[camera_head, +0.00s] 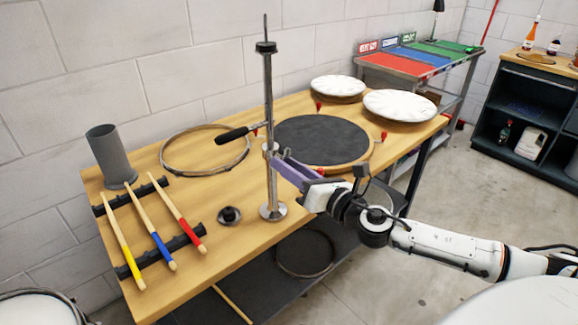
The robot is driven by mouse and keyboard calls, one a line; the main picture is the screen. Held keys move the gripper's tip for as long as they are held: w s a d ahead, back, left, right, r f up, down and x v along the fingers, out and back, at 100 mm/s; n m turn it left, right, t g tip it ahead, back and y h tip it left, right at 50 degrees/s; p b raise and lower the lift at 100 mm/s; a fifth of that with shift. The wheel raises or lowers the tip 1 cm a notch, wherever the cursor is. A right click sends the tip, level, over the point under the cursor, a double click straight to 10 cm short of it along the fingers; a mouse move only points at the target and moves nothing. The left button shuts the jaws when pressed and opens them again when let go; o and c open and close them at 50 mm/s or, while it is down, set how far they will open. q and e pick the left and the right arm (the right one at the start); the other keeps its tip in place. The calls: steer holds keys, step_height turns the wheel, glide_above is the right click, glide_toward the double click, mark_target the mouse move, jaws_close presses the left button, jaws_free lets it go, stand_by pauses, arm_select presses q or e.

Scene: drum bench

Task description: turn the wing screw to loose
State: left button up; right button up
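A metal stand (269,95) rises upright from a round base near the front edge of the wooden bench. It has a black cap near its top. A collar (268,147) sits partway up the pole, and a black-handled bar (232,134) shows to the left of the pole at about that height. My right gripper (274,154) reaches in from the right, with its purple fingers at the pole by the collar. The wing screw cannot be made out apart from the fingers. Whether they are shut on it is too small to tell. My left gripper is not in view.
On the bench (190,270) are drumsticks (160,237) on black racks, a grey cup (109,157), a hoop (165,160), a black knob-like part (229,215), a dark round pad (321,140) and white drumheads (400,105). A shelf with coloured mats (405,62) stands behind right.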

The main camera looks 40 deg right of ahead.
steer(key=shift+s, duration=0.15)
steer(key=s+b, duration=0.2)
steer(key=s, duration=0.8)
steer(key=shift+d, duration=0.4)
stand_by(0.4)
steer(key=s+a+f+m+g+h, duration=0.1)
steer(key=s+f+m+g+h, duration=0.2)
steer(key=f+m, duration=0.6)
steer(key=s+f+m+g, duration=0.2)
steer(key=s+f+m, duration=0.2)
steer(key=f+m, duration=0.55)
steer(key=s+a+f+m+g+y, duration=0.2)
steer(key=s+a+f+m, duration=0.2)
steer(key=a+f, duration=0.3)
steer(key=s+a+f+m+g+y, duration=0.1)
steer(key=s+a+f+m, duration=0.4)
steer(key=a, duration=0.6)
step_height(320, 180, down, 3)
steer(key=shift+a+f+m+g+y, duration=0.2)
steer(key=shift+a+m+g+y, duration=0.15)
steer(key=shift+m+g, duration=0.7)
